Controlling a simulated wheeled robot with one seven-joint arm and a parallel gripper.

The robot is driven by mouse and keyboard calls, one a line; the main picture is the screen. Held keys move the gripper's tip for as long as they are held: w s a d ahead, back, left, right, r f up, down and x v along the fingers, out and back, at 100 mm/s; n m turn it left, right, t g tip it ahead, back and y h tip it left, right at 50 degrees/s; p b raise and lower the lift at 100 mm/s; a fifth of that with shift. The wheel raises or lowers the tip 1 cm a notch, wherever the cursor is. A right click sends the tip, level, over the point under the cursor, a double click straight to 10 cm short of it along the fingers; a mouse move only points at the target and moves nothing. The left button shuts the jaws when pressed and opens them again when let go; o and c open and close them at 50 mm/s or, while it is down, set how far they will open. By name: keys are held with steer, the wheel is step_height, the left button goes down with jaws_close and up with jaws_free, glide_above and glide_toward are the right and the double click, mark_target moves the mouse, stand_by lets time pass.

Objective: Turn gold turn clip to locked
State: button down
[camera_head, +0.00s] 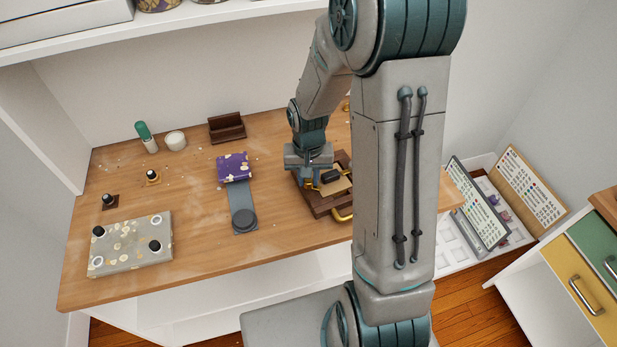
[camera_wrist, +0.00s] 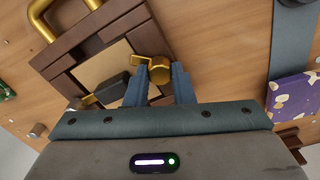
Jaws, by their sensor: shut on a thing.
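The gold turn clip (camera_wrist: 159,70) sits at the edge of a dark brown wooden frame (camera_wrist: 66,68) with a tan panel (camera_wrist: 104,66) inside. My gripper (camera_wrist: 160,74) is shut on the clip, with one blue-grey finger on each side of it. In the head view my gripper (camera_head: 311,181) reaches down over the frame (camera_head: 318,205) on the workbench, and the arm hides part of it. The clip's exact angle against the frame is hard to tell. A dark block (camera_wrist: 112,88) lies on the tan panel beside the clip.
Gold handles (camera_wrist: 43,22) stick out from the frame. A purple patterned block (camera_head: 234,167) and a grey strip with a round knob (camera_head: 244,220) stand left of the frame. A speckled slab (camera_head: 130,247) lies at the bench's left. Bare wood lies between them.

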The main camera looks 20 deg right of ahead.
mark_target(308, 180)
steer(key=n, duration=0.4)
steer(key=shift+n, duration=2.2)
steer(key=c, duration=1.2)
jaws_free()
steer(key=shift+c, duration=0.2)
step_height(308, 180, up, 14)
steer(key=shift+f, duration=0.1)
